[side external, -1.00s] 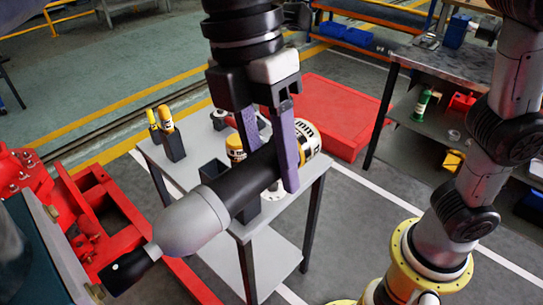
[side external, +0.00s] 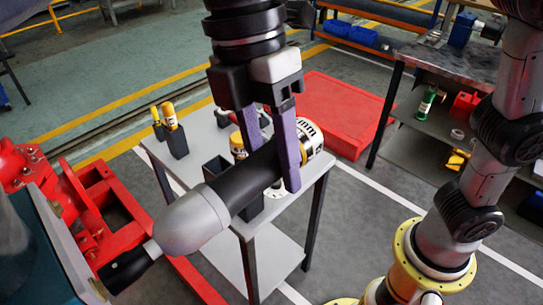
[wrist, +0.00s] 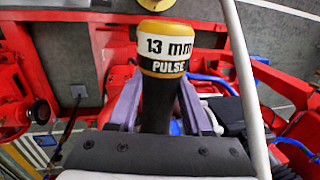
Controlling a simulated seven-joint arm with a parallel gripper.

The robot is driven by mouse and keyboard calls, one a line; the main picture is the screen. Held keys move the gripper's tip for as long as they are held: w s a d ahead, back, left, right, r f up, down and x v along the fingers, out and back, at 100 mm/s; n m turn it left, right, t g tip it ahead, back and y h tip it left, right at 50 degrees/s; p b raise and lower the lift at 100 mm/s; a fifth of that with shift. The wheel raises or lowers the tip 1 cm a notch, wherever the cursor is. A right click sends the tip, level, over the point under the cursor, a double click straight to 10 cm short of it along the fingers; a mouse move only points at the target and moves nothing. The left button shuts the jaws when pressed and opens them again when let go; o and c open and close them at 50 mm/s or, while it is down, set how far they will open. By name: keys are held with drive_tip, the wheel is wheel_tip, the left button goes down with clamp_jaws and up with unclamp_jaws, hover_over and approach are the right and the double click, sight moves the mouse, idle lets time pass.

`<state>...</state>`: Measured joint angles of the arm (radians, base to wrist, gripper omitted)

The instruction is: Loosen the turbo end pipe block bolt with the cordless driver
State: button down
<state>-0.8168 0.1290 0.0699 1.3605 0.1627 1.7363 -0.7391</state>
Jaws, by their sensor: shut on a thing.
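My gripper (side external: 272,153) is shut on the cordless driver (side external: 193,220), its purple fingers on either side of the black body. The driver has a grey nose, a black socket (side external: 122,270) at its tip and a yellow and white rear cap. I cannot make out the turbo end pipe block bolt, nor whether the socket touches anything.
A grey tool table (side external: 190,172) stands behind the driver, with yellow-handled tools in black holders (side external: 175,142). Red machine framing (side external: 110,215) is at left. A dark workbench (side external: 445,65) stands at the right.

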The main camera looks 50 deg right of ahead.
drive_tip(key=shift+a, duration=0.45)
idle(1.1)
drive_tip(key=shift+d+r, duration=0.1)
drive_tip(key=shift+d, duration=0.25)
idle(1.4)
